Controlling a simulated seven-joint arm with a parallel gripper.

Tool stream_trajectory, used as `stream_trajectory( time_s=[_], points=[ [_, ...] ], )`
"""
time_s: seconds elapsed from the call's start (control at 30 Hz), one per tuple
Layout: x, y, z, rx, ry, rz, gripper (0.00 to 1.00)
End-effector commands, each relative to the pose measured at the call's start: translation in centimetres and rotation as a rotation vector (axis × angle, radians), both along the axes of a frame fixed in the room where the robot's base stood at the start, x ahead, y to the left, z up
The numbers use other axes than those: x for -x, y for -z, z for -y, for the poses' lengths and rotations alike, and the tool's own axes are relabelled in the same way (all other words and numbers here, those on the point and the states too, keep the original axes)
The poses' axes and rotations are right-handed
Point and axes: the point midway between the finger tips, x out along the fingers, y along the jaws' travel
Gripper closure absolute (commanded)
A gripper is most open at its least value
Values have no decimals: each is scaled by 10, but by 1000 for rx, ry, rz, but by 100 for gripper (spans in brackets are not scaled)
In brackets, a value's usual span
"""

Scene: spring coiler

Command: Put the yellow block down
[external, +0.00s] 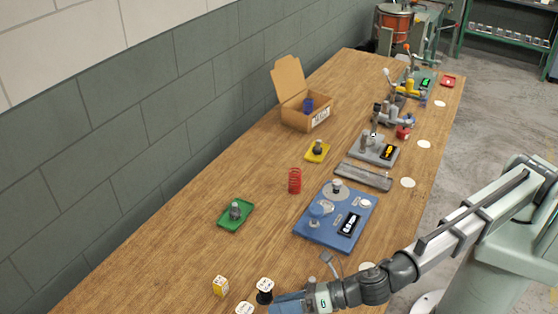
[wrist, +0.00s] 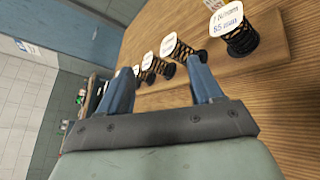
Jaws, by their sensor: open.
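A small yellow block (external: 220,287) with a pale, marked top stands on the wooden table at the lower left of the external view. My gripper (external: 277,304) is low at the bottom edge there, to the right of the block, with its blue fingers partly cut off by the frame. In the wrist view my gripper (wrist: 162,72) has its two blue fingers spread apart, with nothing visibly held between them. I cannot pick out the yellow block in the wrist view.
Dark coils with white labelled tops (wrist: 240,38) stand in a row beyond the fingers. A black-bodied piece with a white top (external: 265,287) stands by my gripper. A blue plate (external: 312,233), red spring (external: 295,181) and green tray (external: 228,224) lie farther back. Bare table lies between.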

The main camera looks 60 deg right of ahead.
Motion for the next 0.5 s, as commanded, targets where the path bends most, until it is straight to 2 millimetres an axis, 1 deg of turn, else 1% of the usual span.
stream_trajectory(
  time_s=[0.1, 0.5],
  points=[
    [15, 3, -14, -49, -42, -22, 35],
    [61, 10, -53, -202, -170, -106, 35]
  ],
)
